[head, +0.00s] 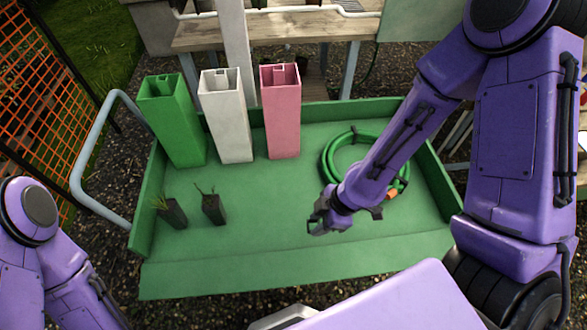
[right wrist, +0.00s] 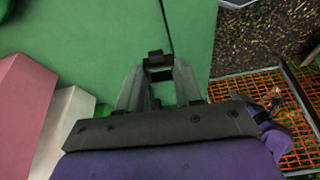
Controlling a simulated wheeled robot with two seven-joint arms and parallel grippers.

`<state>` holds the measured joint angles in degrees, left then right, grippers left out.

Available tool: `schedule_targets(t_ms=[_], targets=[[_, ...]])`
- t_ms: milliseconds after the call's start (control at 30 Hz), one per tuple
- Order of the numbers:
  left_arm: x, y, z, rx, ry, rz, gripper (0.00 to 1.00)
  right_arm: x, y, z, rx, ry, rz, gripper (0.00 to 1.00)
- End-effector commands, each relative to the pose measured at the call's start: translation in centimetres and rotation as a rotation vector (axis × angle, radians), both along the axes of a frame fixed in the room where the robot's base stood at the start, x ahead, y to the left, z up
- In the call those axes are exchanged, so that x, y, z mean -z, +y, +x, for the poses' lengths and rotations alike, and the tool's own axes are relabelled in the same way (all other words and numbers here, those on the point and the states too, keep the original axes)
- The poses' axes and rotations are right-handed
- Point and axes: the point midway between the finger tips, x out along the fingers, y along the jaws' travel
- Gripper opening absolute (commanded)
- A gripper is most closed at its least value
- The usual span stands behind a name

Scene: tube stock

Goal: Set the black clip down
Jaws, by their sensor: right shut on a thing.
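My right gripper (head: 321,222) is over the middle front of the green cart bed (head: 270,195). In the right wrist view its fingers are shut on a small black clip (right wrist: 158,62), which sits between the fingertips with green surface behind it. In the head view the clip is too small and dark to tell apart from the gripper. I cannot tell whether the clip touches the bed. My left arm shows at the lower left of the head view, but its gripper is out of sight.
Green (head: 174,125), white (head: 228,120) and pink (head: 282,115) square tubes stand at the back left of the bed. Two small dark plant pots (head: 173,213) (head: 213,209) stand at front left. A coiled green hose (head: 328,160) lies at right. The front middle is clear.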

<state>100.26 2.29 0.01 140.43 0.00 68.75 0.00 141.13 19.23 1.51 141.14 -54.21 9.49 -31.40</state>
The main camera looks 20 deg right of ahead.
Motion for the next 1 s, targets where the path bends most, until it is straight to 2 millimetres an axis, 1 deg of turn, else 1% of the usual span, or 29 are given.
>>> schedule_targets(t_ms=[33, 67, 133, 167, 400, 500, 600, 767, 833, 933, 1000], targets=[[-0.4, 0.0, 0.0, 0.0, -0.001, 0.001, 0.72, -0.5, 0.2, -0.4, -0.046, 0.0, 0.003, 0.07], [-0.3, 0.0, 0.0, 0.0, -0.001, 0.001, 0.72, -0.4, 0.3, -0.3, -0.066, 0.0, 0.002, 0.07], [0.3, 0.0, 0.0, 0.0, -0.001, 0.001, 0.72, 0.4, 0.7, 0.5, -0.088, -0.002, 0.001, 0.07], [0.6, 0.0, 0.0, 0.0, -0.001, 0.001, 0.72, 0.8, 0.9, 1.2, -0.088, -0.001, 0.0, 0.07], [3.5, 0.0, 0.0, 0.0, -0.001, 0.001, 0.72, 4.4, 2.9, 8.1, -0.082, -0.001, 0.001, 0.07], [6.5, 0.0, 0.1, 0.0, -0.001, 0.001, 0.72, 7.3, 3.5, 9.9, -0.083, -0.001, 0.0, 0.07], [8.0, 0.0, 0.0, 0.0, -0.001, 0.001, 0.72, 8.6, 3.9, 11.3, -0.085, -0.001, -0.002, 0.07], [8.9, 0.0, 0.1, -0.001, -0.001, 0.0, 0.72, 9.4, 4.2, 12.3, -0.086, -0.002, -0.002, 0.07], [10.0, 0.0, 0.1, 0.0, -0.002, 0.0, 0.72, 10.4, 4.4, 12.8, -0.083, 0.0, -0.001, 0.07], [12.1, 0.0, 0.1, -0.001, -0.001, 0.0, 0.72, 12.4, 4.4, 12.8, -0.085, -0.001, -0.003, 0.07], [12.9, 0.0, 0.1, 0.0, -0.001, 0.001, 0.72, 13.1, 4.4, 12.8, -0.087, -0.003, -0.003, 0.07]])
